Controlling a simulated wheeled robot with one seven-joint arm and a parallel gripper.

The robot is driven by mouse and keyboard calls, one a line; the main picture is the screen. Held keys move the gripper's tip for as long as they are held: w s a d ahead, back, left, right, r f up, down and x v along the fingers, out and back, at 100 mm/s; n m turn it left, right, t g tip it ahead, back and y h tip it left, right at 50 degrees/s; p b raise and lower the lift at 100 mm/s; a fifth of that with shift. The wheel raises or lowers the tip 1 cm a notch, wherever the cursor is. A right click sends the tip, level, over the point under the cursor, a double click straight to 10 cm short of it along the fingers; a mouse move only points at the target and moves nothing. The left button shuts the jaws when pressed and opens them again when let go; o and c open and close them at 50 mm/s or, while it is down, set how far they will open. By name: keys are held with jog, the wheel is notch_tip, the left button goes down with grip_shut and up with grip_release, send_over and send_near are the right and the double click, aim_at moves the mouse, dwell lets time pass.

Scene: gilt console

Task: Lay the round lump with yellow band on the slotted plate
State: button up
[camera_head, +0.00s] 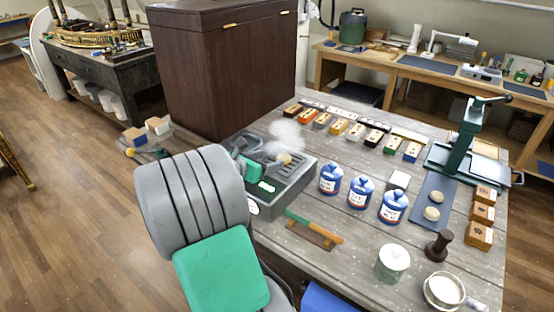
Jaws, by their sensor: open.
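A small pale tan round lump (284,159) shows at the slotted plate (299,170), on top of a grey box-shaped unit; a yellow band cannot be made out. My gripper (268,162) is open, low over the left part of that unit and close beside the lump. My arm hides part of the gripper and the unit's near left side. Whether a finger touches the lump, or the lump rests fully on the plate, cannot be told. White haze (287,133) hangs just behind. Two other pale round lumps (436,197) (431,213) lie on a blue-grey mat (424,180) at the right.
Blue-and-white jars (362,192) stand right of the unit. A green-and-orange handled tool (314,225) lies in front. A large dark wooden box (222,70) stands behind. A green press (468,138), wooden blocks (480,236) and a glass jar (392,264) occupy the right side.

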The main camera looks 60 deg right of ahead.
jog(key=v, duration=0.4)
jog(key=shift+a, duration=0.15)
jog(key=w+a+f+m+t+y, duration=0.25)
jog(key=w+a+m+y, duration=0.2)
jog(key=a, duration=0.75)
jog(key=w+a+f+m+t+y, duration=0.1)
jog(key=w+a+m+t+y, duration=0.35)
jog(key=a, duration=0.65)
jog(key=s+a+m+y, duration=0.2)
jog(key=a+m, duration=0.1)
jog(key=a, duration=0.7)
jog(key=s+a+m+g+y, duration=0.1)
jog(key=s+a+m+y, duration=0.1)
jog(key=a, duration=0.9)
jog(key=shift+s+f+m, duration=0.25)
jog(key=shift+s+m, duration=0.3)
jog(key=shift+m, duration=0.45)
